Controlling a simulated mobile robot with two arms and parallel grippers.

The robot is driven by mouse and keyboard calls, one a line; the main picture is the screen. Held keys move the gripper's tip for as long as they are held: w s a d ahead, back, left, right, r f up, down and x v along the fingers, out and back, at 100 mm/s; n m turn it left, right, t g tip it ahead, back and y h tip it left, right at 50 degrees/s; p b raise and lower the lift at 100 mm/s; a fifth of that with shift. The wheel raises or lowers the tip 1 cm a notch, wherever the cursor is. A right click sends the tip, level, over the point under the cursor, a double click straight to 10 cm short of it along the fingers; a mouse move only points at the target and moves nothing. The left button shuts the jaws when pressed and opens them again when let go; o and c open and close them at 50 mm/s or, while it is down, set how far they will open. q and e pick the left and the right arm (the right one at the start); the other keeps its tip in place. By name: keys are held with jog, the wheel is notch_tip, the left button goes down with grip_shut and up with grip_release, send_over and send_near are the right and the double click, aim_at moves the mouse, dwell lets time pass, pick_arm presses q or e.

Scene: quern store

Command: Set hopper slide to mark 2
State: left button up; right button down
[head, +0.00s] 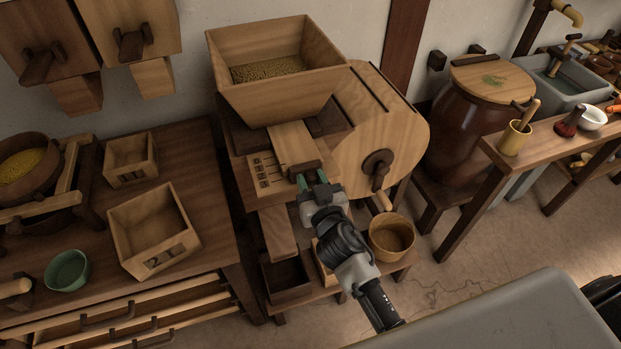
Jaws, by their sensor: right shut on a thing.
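The wooden hopper (270,85) holds grain and sits on top of the mill in the middle of the head view. Below it the light wooden hopper slide (294,143) sticks out toward me, with a dark handle block at its near end. A scale board (265,172) with several dark marks lies to the left of the slide; I cannot read which mark the slide stands at. My right gripper (313,181) is at the slide's near end, shut on its dark handle. My left gripper is not in view.
A round wooden drum with a dark crank knob (378,162) stands just right of the slide. A wooden tub (391,237) and a dark box (287,276) sit below. The left table (190,158) holds open boxes and a green bowl (67,269).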

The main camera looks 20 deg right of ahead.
jog(key=c, duration=0.8)
grip_release()
jog(key=s+b, duration=0.1)
jog(key=s, duration=0.4)
jog(key=s+b, duration=0.1)
jog(key=s, duration=0.4)
jog(key=shift+s+d, duration=0.2)
jog(key=shift+s, duration=0.2)
jog(key=s+f+n+g, duration=0.1)
jog(key=s+f+g, duration=0.2)
jog(key=f, duration=0.8)
jog(key=s+f+g, duration=0.3)
jog(key=f, duration=0.8)
jog(key=s+f+n+g, duration=0.1)
jog(key=s+f+g, duration=0.2)
jog(key=f, duration=0.8)
jog(key=s+d+f+g, duration=0.2)
jog(key=s+f, duration=0.3)
jog(key=s, duration=0.3)
jog(key=s+d+f+g, duration=0.3)
jog(key=s+f, duration=0.2)
jog(key=s, duration=0.3)
jog(key=s+d+f+g, duration=0.3)
jog(key=s+f, duration=0.3)
jog(key=s, duration=0.2)
jog(key=shift+d+h, duration=0.15)
jog(key=shift+h, duration=0.15)
